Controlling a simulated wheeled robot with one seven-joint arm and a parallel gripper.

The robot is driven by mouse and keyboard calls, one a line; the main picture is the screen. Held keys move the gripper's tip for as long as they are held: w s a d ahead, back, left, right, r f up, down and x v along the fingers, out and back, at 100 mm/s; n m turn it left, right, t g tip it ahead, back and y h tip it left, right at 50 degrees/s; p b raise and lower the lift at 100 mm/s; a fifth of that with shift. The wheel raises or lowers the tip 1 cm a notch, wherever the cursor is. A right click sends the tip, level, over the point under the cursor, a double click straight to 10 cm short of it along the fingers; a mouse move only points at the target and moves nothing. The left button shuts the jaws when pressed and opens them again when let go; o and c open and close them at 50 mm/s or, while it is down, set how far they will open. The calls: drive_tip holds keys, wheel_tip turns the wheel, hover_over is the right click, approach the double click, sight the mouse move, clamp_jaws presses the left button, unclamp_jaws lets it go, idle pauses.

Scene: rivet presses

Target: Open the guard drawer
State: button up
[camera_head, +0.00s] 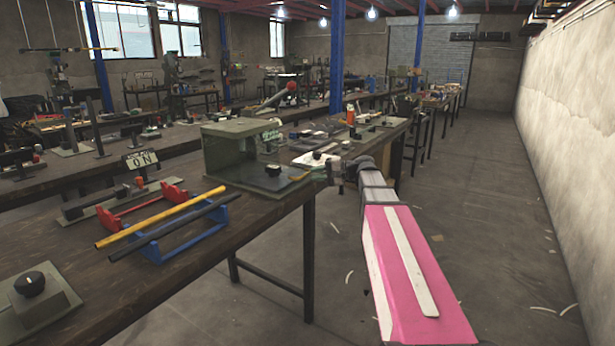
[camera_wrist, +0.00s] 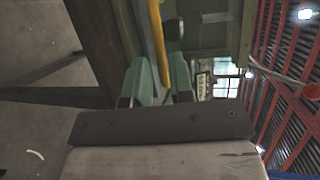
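The guard drawer seems to belong to the grey-green press housing (camera_head: 240,143), which stands on the near bench with its base plate and a black knob (camera_head: 273,170) in front. A short yellow bar (camera_head: 301,176) shows at its right side, by my gripper (camera_head: 330,173). In the wrist view, turned on its side, the yellow bar (camera_wrist: 156,40) runs between the two green fingers of my gripper (camera_wrist: 158,64). The fingers stand apart, with gaps visible beside the bar. The black knob (camera_wrist: 174,30) shows beyond. Whether the drawer is shut is unclear.
A yellow rod (camera_head: 160,216) and a black rod (camera_head: 175,227) lie across red and blue stands on the bench. The aisle floor (camera_head: 470,190) on the right is largely clear.

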drive_tip(key=v, duration=0.6)
drive_tip(key=shift+d, duration=0.15)
drive_tip(key=shift+s+f, duration=0.1)
drive_tip(key=s+f+n+g+h, duration=0.1)
drive_tip(key=s+f+h, duration=0.4)
drive_tip(key=f, duration=0.6)
drive_tip(key=s+f+n+g+h, duration=0.1)
drive_tip(key=s+f+h, duration=0.4)
drive_tip(key=s+f, duration=0.4)
drive_tip(key=s+f+n+g+h, duration=0.2)
drive_tip(key=s+f+h, duration=0.3)
drive_tip(key=f, duration=0.9)
drive_tip(key=s, duration=0.2)
drive_tip(key=shift+s+d+f, duration=0.15)
drive_tip(key=shift+s+f, duration=0.1)
drive_tip(key=shift+f, duration=0.05)
